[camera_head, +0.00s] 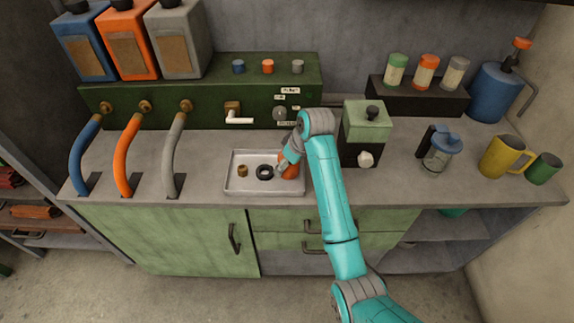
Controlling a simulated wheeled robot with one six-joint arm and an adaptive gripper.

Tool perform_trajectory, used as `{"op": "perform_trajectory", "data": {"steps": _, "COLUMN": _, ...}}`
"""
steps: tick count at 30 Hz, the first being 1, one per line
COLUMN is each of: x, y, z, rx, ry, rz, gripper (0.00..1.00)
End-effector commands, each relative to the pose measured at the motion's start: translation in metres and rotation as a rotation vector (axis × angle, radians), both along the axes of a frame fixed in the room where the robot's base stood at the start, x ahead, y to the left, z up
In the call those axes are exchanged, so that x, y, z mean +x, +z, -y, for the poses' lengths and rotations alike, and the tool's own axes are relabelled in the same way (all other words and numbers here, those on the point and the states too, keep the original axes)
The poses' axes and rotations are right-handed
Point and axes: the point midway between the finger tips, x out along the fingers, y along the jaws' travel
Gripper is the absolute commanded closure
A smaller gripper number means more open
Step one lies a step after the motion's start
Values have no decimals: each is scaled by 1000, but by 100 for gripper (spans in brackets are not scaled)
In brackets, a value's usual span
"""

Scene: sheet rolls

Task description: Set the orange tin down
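My gripper (284,167) is at the right part of the shallow light-grey tray (235,188) on the counter. An orange tin (291,172) shows at its fingers, partly covered by them and by my wrist. The gripper appears shut on it. The tin is low over or on the tray's right end; I cannot tell whether its base touches. A black ring (265,171) lies in the tray just left of the fingers, and a small brass piece (242,171) stands farther left.
A green box with a lid (366,130) stands right of my arm. A glass jar (438,153), a yellow mug (502,157) and a green cup (543,168) are farther right. Blue, orange (127,153) and grey hoses rise at the left. The green back unit (160,98) stands behind the tray.

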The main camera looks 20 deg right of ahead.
Motion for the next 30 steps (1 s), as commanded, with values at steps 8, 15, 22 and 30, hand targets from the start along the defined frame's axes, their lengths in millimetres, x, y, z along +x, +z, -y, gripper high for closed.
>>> {"op": "perform_trajectory", "data": {"steps": 8, "x": 0, "y": -8, "z": 0, "rx": 0, "ry": 0, "rz": 1, "gripper": 74}}
{"op": "perform_trajectory", "data": {"steps": 15, "x": 0, "y": -10, "z": 0, "rx": 0, "ry": 0, "rz": 0, "gripper": 5}}
{"op": "perform_trajectory", "data": {"steps": 22, "x": 0, "y": -10, "z": 0, "rx": -1, "ry": 0, "rz": 0, "gripper": 3}}
{"op": "perform_trajectory", "data": {"steps": 30, "x": 4, "y": 1, "z": -2, "rx": -1, "ry": 1, "rz": 2, "gripper": 3}}
